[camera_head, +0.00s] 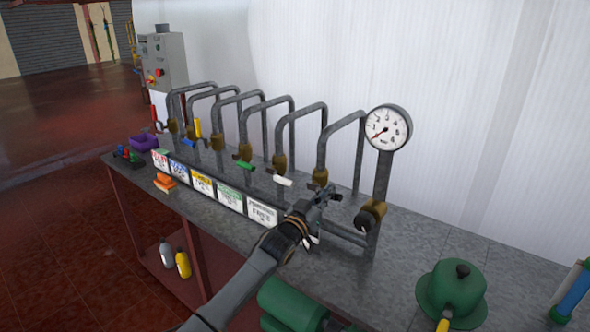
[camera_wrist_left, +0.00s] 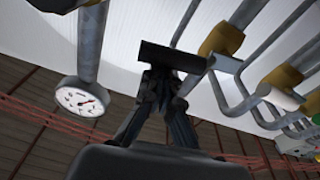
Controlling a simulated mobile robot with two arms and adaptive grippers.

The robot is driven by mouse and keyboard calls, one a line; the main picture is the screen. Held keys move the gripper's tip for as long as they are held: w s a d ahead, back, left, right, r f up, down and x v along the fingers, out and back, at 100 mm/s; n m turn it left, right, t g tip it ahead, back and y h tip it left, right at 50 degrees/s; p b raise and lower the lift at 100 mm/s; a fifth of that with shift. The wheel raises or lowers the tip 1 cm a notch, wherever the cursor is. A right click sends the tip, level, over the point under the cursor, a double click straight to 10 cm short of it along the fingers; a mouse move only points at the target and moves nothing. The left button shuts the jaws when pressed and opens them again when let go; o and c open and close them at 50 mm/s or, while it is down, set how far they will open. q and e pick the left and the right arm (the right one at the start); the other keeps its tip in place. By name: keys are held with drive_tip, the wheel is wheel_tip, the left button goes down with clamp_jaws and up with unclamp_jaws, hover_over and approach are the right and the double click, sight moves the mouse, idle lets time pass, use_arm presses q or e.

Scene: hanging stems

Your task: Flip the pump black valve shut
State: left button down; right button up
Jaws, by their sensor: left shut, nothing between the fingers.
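The black valve handle (camera_wrist_left: 172,57) shows in the left wrist view as a dark bar crossing just beyond my fingertips. A grey metal lever joins it to a brass valve body (camera_wrist_left: 222,40). In the head view that brass valve (camera_head: 320,179) sits on the rightmost bent pipe of the row, left of the gauge. My left gripper (camera_head: 322,196) is shut and empty, just below this valve, and hides most of its handle. In the wrist view the closed fingers (camera_wrist_left: 162,80) reach up to the bar; I cannot tell whether they touch it.
A white-handled valve (camera_head: 283,181) and a green-handled one (camera_head: 243,164) stand to the left. A pressure gauge (camera_head: 388,128) rises at the right, above a brass fitting with a black knob (camera_head: 363,221). A green domed object (camera_head: 453,290) stands on the grey bench (camera_head: 410,245), front right.

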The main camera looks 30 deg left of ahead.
use_arm(q)
drive_tip(key=shift+d+f+m+b, duration=0.2)
drive_tip(key=shift+f+m+b, duration=0.2)
drive_tip(key=shift+f+m, duration=0.55)
drive_tip(key=shift+m, duration=0.25)
drive_tip(key=shift+r, duration=0.15)
wheel_tip(320, 180, up, 5)
drive_tip(key=p, duration=0.4)
drive_tip(key=s+f+b, duration=0.2)
drive_tip(key=s+b, duration=0.1)
drive_tip(key=s, duration=0.6)
drive_tip(key=shift+a+f+b, duration=0.15)
drive_tip(key=shift+a+b, duration=0.15)
drive_tip(key=shift+b, duration=0.1)
drive_tip(key=shift+s, duration=0.1)
